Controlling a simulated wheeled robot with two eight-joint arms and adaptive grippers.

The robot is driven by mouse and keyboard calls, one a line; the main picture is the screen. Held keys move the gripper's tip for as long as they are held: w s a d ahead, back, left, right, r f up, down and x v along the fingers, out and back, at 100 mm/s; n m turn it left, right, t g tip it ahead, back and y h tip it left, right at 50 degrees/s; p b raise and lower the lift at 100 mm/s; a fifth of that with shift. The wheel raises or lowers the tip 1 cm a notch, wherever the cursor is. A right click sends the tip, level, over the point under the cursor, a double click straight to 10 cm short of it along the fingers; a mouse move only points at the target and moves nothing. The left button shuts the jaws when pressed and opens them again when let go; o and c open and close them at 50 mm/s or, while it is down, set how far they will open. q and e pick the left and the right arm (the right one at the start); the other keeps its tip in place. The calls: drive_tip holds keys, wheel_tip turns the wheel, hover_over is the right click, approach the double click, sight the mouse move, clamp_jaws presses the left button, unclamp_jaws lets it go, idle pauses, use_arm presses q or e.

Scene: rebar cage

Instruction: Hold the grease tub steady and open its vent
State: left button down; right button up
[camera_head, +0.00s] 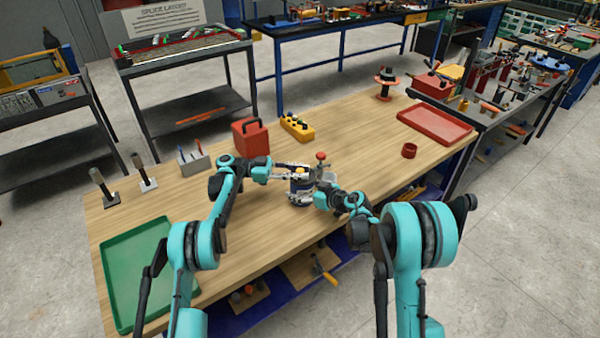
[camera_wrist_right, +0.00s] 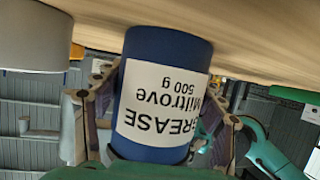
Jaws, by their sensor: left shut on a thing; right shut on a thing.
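The dark blue grease tub (camera_head: 299,197) stands upright on the wooden table, with a yellow vent piece (camera_head: 299,171) on top. In the right wrist view the tub (camera_wrist_right: 160,60) appears upside down, its white label reading "GREASE Miltrove 500 g". My right gripper (camera_wrist_right: 155,115) is shut on the tub's body, one finger on each side. My left gripper (camera_head: 300,171) comes in from the left at the tub's top, its fingers around the yellow vent. The exact finger contact there is too small to see, and the tub's top is hidden in the wrist view.
A pale cup (camera_head: 329,178) and a red-topped item (camera_head: 320,158) stand close by the tub. Behind are a red box (camera_head: 250,136) and a yellow block (camera_head: 297,127). A red ring (camera_head: 409,150), red tray (camera_head: 435,124) and green tray (camera_head: 135,275) lie further out. The table between is mostly free.

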idle(0.3)
use_arm(q)
drive_tip(key=c, duration=1.3)
unclamp_jaws()
drive_tip(key=shift+o, duration=0.2)
drive_tip(key=a, duration=0.7)
drive_tip(key=shift+w+a, duration=0.2)
drive_tip(key=shift+w, duration=0.15)
